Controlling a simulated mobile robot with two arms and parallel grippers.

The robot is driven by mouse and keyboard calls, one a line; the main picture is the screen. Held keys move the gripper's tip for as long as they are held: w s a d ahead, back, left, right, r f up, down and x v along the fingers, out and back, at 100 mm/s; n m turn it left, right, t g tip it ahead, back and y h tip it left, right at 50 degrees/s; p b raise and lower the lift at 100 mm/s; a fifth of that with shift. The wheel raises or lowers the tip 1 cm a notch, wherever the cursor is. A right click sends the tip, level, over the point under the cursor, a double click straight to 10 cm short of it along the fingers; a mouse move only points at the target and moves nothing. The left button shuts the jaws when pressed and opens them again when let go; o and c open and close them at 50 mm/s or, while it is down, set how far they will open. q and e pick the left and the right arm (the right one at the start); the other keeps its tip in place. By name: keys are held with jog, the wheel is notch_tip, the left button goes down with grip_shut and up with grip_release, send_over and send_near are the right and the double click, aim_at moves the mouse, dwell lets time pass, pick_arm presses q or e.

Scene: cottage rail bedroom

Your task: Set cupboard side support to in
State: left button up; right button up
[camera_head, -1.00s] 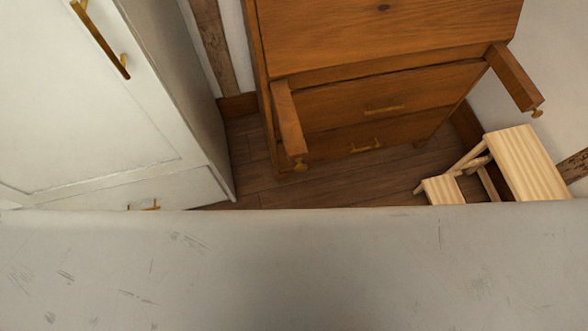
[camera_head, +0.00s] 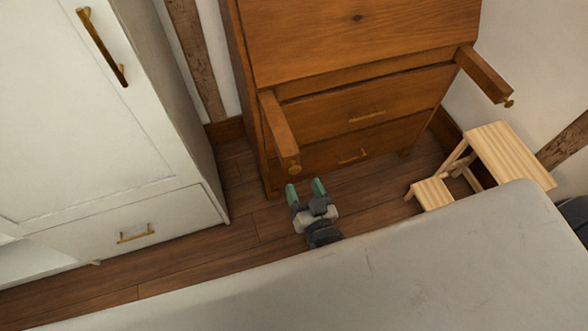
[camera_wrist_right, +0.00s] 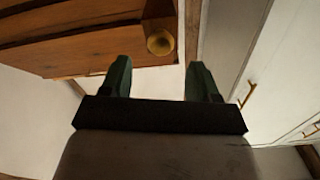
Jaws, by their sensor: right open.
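The brown wooden cupboard (camera_head: 352,100) stands at the back in the head view. Its left side support (camera_head: 278,130) and right side support (camera_head: 483,74) both stick out from its front. Each ends in a small brass knob. My right gripper (camera_head: 305,187) is open and empty, its green fingertips just in front of and below the left support's knob (camera_head: 295,169). In the right wrist view the knob (camera_wrist_right: 160,42) lies ahead of the gap between the open fingers (camera_wrist_right: 158,63), apart from them. My left gripper is not in view.
A white wardrobe (camera_head: 110,130) with brass handles stands at the left. A pale wooden step stool (camera_head: 505,152) stands at the right. A light grey surface (camera_head: 400,270) fills the foreground. Dark floorboards (camera_head: 190,258) are bare between them.

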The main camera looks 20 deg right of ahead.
aim_at(296, 171)
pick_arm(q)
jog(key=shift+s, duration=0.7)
pick_arm(e)
jog(key=w, duration=0.6)
jog(key=shift+a, duration=0.15)
jog(key=shift+c, duration=0.2)
